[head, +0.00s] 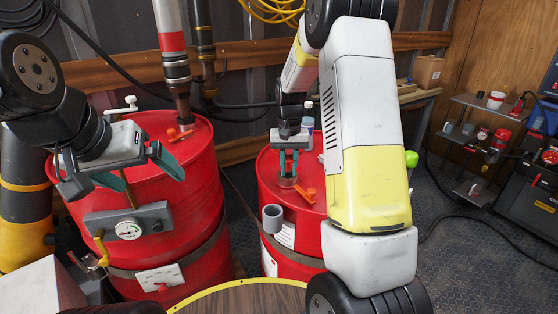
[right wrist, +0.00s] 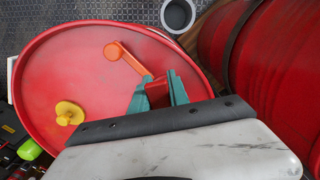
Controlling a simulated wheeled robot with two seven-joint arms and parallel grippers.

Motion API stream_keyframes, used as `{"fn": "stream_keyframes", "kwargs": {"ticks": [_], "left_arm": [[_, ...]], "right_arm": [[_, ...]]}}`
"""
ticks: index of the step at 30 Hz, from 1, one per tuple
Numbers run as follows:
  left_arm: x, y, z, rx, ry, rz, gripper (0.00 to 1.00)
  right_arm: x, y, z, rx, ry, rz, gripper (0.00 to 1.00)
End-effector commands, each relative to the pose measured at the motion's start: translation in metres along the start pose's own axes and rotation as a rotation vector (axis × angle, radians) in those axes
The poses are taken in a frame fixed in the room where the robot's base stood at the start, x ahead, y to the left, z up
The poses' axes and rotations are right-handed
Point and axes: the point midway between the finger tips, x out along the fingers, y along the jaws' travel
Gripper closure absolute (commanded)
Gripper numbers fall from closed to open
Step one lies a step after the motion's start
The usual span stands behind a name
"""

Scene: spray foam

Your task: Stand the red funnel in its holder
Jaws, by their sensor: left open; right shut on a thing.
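My right gripper (head: 288,168) is over the top of the right red drum (head: 264,190), fingers pointing down. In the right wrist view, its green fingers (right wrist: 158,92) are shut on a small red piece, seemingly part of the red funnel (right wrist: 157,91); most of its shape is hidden. A grey open-topped cup (head: 272,218), which looks like the holder, is fixed at the drum's near side. It also shows in the right wrist view (right wrist: 178,14), apart from the gripper and empty. My left gripper (head: 136,172) is open and empty in front of the left red drum (head: 190,215).
An orange lever-shaped piece (right wrist: 125,56) and a yellow knob (right wrist: 69,113) are on the right drum's lid. A gauge panel (head: 128,228) is on the left drum's front. A round wooden top (head: 245,300) is at the near edge. Shelves (head: 480,145) stand at right.

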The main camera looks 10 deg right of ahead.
Motion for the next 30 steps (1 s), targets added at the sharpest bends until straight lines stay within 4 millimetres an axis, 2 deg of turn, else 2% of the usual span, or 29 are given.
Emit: {"fn": "stream_keyframes", "kwargs": {"ticks": [20,30], "left_arm": [[0.0,0.0,0.0,0.0,0.0,0.0,0.07],[0.0,0.0,0.0,0.0,0.0,0.0,0.07]], "right_arm": [[0.0,-0.0001,0.0,0.0,0.0,0.0,1.0],[0.0076,-0.0001,0.0001,0.0,-0.001,0.0,1.0]]}}
